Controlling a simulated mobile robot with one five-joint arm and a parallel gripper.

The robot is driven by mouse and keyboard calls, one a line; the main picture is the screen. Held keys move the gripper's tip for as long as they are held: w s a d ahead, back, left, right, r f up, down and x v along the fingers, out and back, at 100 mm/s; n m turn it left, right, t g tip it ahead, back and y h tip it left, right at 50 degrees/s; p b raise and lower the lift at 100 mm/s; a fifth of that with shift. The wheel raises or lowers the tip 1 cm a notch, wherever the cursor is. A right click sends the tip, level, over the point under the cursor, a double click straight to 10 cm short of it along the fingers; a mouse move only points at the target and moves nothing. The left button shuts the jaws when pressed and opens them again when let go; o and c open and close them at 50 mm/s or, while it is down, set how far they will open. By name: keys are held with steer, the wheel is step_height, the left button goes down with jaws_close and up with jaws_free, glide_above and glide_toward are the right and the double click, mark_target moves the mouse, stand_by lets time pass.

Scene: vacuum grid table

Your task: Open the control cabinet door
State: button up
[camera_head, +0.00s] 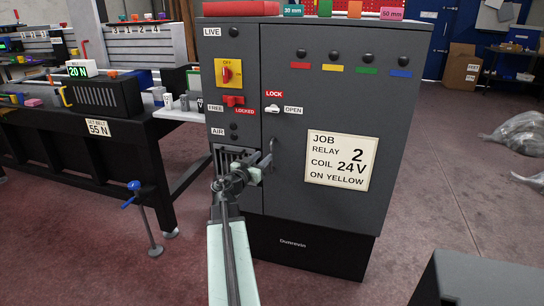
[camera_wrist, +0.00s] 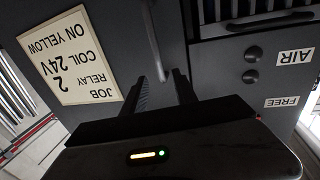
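The dark grey control cabinet (camera_head: 315,190) stands in the middle of the head view. Its door (camera_head: 340,115) is closed and carries a job label, also seen in the wrist view (camera_wrist: 70,55). A thin upright bar handle (camera_head: 271,152) sits at the door's lower left edge. A small white latch knob (camera_head: 272,108) lies between the LOCK and OPEN labels; its exact setting is unclear. My gripper (camera_head: 252,172) is in front of the handle. In the wrist view, my gripper (camera_wrist: 163,85) has its fingers apart, with the handle (camera_wrist: 153,40) reaching between their tips; contact cannot be told.
Left of the door are a yellow-plated red rotary switch (camera_head: 228,73), a red FREE/LOCKED switch (camera_head: 234,100) and a vent. A black table (camera_head: 85,140) stands left. A dark box (camera_head: 480,280) is at lower right. Floor right of the cabinet is largely clear.

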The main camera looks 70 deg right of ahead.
mark_target(271, 150)
steer(key=d, duration=0.5)
steer(key=s+d, duration=0.1)
steer(key=d, duration=0.1)
steer(key=shift+d, duration=0.25)
jaws_close()
stand_by(0.9)
